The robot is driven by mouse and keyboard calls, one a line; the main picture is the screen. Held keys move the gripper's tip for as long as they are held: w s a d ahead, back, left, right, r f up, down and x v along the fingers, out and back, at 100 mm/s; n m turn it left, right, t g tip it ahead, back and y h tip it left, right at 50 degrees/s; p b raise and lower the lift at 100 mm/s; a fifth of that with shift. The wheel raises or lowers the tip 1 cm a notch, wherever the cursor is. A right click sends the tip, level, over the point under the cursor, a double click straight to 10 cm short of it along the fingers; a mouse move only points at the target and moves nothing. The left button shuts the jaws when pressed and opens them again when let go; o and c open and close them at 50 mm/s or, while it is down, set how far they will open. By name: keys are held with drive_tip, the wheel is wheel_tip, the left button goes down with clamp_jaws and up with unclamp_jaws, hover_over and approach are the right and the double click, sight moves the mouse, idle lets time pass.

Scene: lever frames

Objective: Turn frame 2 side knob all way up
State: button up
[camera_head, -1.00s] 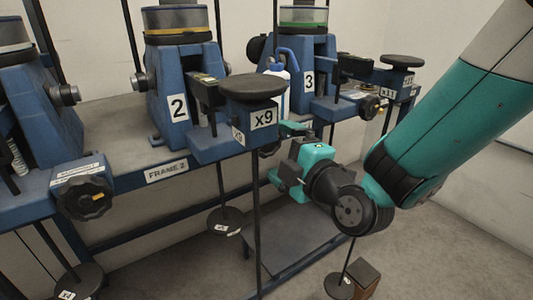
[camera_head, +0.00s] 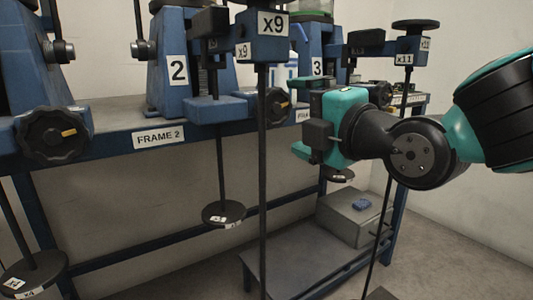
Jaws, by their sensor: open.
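Frame 2 is the blue tower marked 2 (camera_head: 178,70), above the FRAME 2 label (camera_head: 158,136) on the bench edge. A black lobed knob (camera_head: 52,133) with a yellow mark sits left of that label. A smaller round knob (camera_head: 143,49) sticks out from the tower's left side. Another dark knob with a yellow mark (camera_head: 276,105) shows behind the x9 rod, near the partly hidden label of frame 3. I cannot tell for sure which is the side knob. My gripper (camera_head: 303,132) is open and empty, right of the x9 rod, touching no knob that I can see.
The x9 block (camera_head: 272,24) and its long vertical rod (camera_head: 262,180) stand between my gripper and frame 2's left part. The x11 arm (camera_head: 404,57) is at the right. A grey box (camera_head: 352,216) sits on the low shelf. Weight discs hang below the bench.

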sight(277, 107)
drive_tip(key=shift+h, duration=0.3)
drive_tip(key=x, duration=0.2)
drive_tip(key=p+x, duration=0.1)
drive_tip(key=x, duration=0.2)
drive_tip(key=p+x, duration=0.1)
drive_tip(key=x, duration=0.1)
drive_tip(key=shift+w+r, duration=0.25)
drive_tip(key=shift+w, duration=0.2)
drive_tip(key=shift+w+a+f, duration=0.1)
drive_tip(key=shift+w+a, duration=0.15)
drive_tip(key=shift+w, duration=0.1)
drive_tip(key=shift+c, duration=0.4)
drive_tip(key=shift+s, duration=0.1)
drive_tip(key=c, duration=1.1)
